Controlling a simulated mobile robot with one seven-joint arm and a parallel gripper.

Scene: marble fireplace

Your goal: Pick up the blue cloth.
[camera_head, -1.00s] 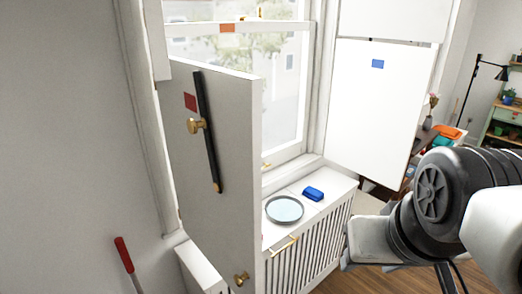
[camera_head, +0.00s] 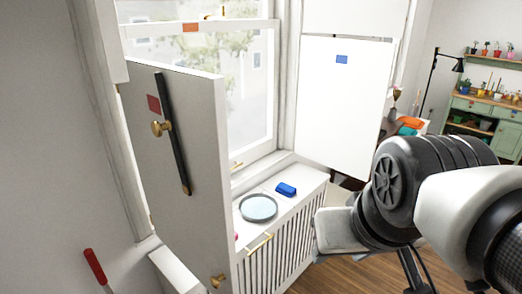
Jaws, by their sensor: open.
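The blue cloth (camera_head: 286,189) is a small, folded-looking blue bundle. It lies on the white sill top under the window, just right of and behind a round grey plate (camera_head: 258,208). Nothing covers it. My arm comes in from the right edge, to the right of the cloth and apart from it. I cannot make out the jaws of my gripper in this view.
A tall white shutter panel (camera_head: 185,165) with a black bar and brass knobs stands open left of the plate. Another white panel (camera_head: 340,110) stands behind the cloth. A red-handled tool (camera_head: 95,266) is at lower left. A green shelf unit (camera_head: 488,115) stands far right.

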